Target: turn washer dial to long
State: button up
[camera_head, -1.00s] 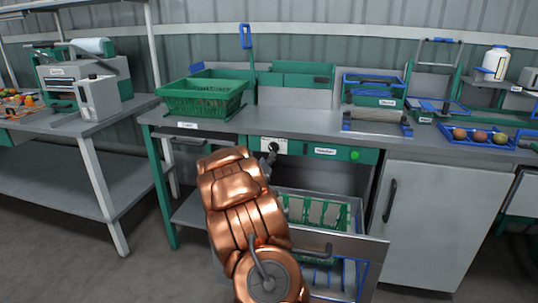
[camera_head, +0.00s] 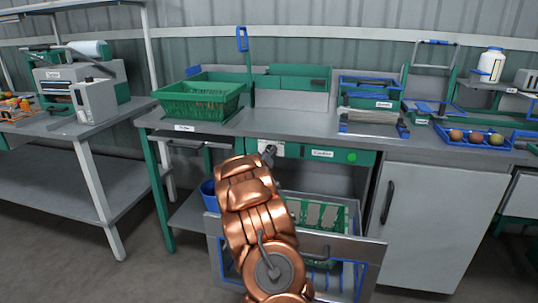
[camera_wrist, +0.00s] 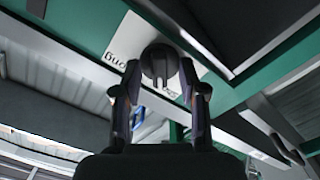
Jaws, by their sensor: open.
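The washer dial (camera_wrist: 158,65) is a round dark grey knob with a raised bar across its face, on a white label plate in the wrist view. The plate carries printed words, partly hidden; one near the left finger looks like "long". My gripper (camera_wrist: 159,78) is open, with one finger on each side of the dial. I cannot tell whether the fingers touch it. In the head view my gripper (camera_head: 268,153) is at the white plate (camera_head: 279,149) on the green panel under the bench and covers the dial.
An open wire-basket drawer (camera_head: 345,247) juts out below the panel, close to my arm. A green light (camera_head: 351,157) is to the right on the panel. A blue bucket (camera_head: 208,193) stands left of my arm. A green crate (camera_head: 200,98) sits on the bench above.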

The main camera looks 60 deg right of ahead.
jog(key=shift+c, duration=0.4)
grip_shut()
jog(key=shift+m, duration=0.3)
jog(key=shift+m+b, duration=3.25)
jog(key=shift+m, duration=4.35)
jog(key=shift+o, duration=0.4)
grip_release()
